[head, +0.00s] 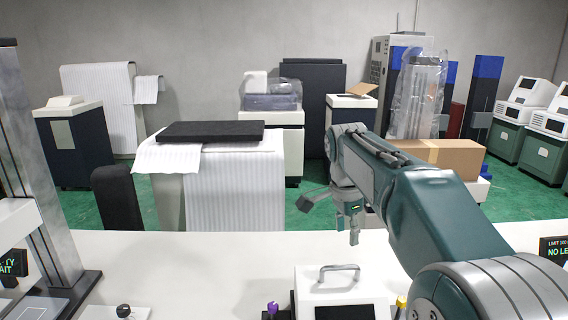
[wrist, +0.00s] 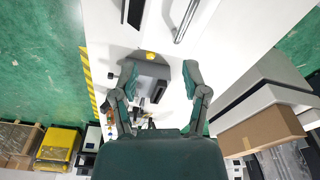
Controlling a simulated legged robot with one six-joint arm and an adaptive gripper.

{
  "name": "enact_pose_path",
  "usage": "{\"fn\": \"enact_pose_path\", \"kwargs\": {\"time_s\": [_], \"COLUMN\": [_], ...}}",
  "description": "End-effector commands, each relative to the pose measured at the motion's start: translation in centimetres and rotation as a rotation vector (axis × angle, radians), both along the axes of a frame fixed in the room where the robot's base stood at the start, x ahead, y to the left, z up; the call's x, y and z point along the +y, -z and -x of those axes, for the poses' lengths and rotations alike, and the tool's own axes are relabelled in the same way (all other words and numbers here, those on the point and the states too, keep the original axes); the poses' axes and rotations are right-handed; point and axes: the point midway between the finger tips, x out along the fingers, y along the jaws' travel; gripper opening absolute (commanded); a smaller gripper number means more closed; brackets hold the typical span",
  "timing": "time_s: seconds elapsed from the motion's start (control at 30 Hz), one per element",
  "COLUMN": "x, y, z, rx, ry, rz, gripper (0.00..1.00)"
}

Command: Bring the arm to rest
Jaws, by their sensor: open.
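My arm (head: 410,195) reaches out from the lower right in the head view, over the white worktop (head: 220,262). My gripper (head: 352,228) hangs down from its end, above the worktop and behind a white box with a metal handle (head: 339,270). In the wrist view my gripper (wrist: 160,85) has its two fingers spread wide apart with nothing held between them. A grey block with a yellow knob (wrist: 150,57) shows between and beyond the fingertips; I cannot tell how far below it is.
A small display (head: 552,248) stands at the right. Behind are a paper-draped cabinet (head: 230,185), a cardboard box (head: 440,157) and several machines. The worktop's left-middle stretch is clear.

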Motion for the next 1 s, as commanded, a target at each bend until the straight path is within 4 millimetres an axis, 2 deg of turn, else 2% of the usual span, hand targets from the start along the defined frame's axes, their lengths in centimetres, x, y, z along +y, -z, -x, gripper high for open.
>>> {"fn": "enact_pose_path", "kwargs": {"time_s": [0.03,0.2,0.47,0.77,1.0], "x": [-0.1,-0.3,-0.6,-0.8,-0.8], "y": [-0.5,-1.1,-1.0,0.8,3.5], "z": [1.2,4.8,10.5,17.0,21.9], "rx": [-0.015,-0.063,-0.138,-0.224,-0.286], "ry": [-0.048,-0.222,-0.483,-0.778,-1.006], "rz": [-0.003,-0.005,0.017,0.077,0.151], "gripper": [0.58,0.58,0.58,0.58,0.58]}}
